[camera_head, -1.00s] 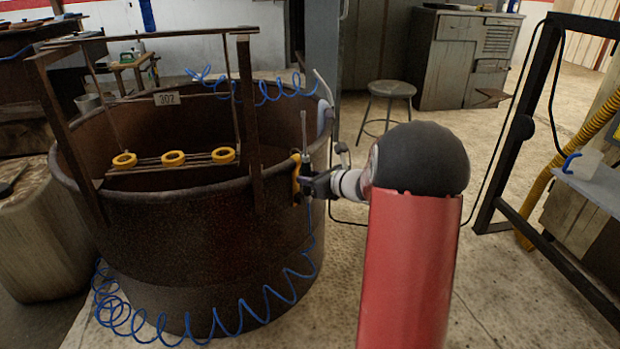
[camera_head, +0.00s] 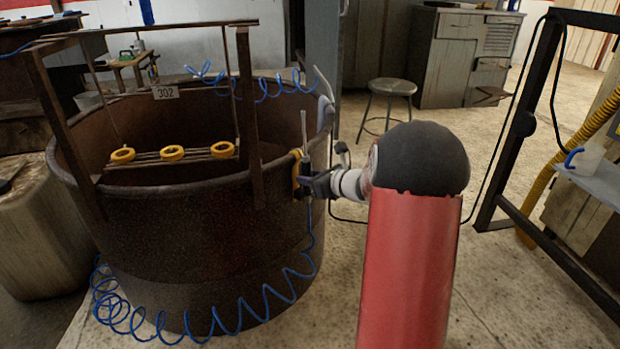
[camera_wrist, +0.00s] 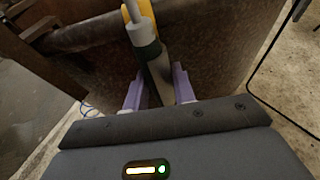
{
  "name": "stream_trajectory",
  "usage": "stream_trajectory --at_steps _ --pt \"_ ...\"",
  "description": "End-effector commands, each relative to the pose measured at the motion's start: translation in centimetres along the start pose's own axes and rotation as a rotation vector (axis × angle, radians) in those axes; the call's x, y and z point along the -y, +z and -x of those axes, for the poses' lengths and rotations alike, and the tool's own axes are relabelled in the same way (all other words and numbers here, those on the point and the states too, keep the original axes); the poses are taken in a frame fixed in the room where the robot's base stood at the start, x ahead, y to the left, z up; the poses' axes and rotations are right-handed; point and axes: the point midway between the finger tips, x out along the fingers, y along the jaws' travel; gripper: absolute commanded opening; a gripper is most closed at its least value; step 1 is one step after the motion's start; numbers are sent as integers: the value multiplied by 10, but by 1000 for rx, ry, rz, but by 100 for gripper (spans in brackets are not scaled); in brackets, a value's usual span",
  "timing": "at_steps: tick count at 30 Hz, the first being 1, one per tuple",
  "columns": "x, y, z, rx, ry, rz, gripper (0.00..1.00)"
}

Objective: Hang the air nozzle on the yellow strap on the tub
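The tub (camera_head: 190,235) is a large rusty round vessel left of centre. A yellow strap (camera_head: 296,172) sits on its right rim, partly behind my gripper. The air nozzle (camera_head: 304,135) stands roughly upright beside the strap, its thin tube pointing up and a blue hose below it. My gripper (camera_head: 308,185) is at the rim by the strap. In the wrist view, the nozzle's dark green and grey body (camera_wrist: 150,55) lies between the purple fingers of my gripper (camera_wrist: 158,80), which appear closed on it. The yellow strap (camera_wrist: 148,12) shows just behind the nozzle; whether they touch is unclear.
The coiled blue hose (camera_head: 240,318) lies around the tub's front. A rusty frame (camera_head: 247,120) with several yellow rings (camera_head: 172,153) rises over the tub. A stool (camera_head: 391,88) stands behind, a dark metal frame (camera_head: 515,130) at right. The floor between them is clear.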

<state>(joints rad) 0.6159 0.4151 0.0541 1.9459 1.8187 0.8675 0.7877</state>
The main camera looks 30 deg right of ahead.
Motion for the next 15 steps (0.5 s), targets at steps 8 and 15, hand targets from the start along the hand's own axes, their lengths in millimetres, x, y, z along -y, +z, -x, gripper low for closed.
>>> stream_trajectory --at_steps 8,15 --pt "0 0 0 1 0 0 51" --pt "0 0 4 -1 -1 0 51"
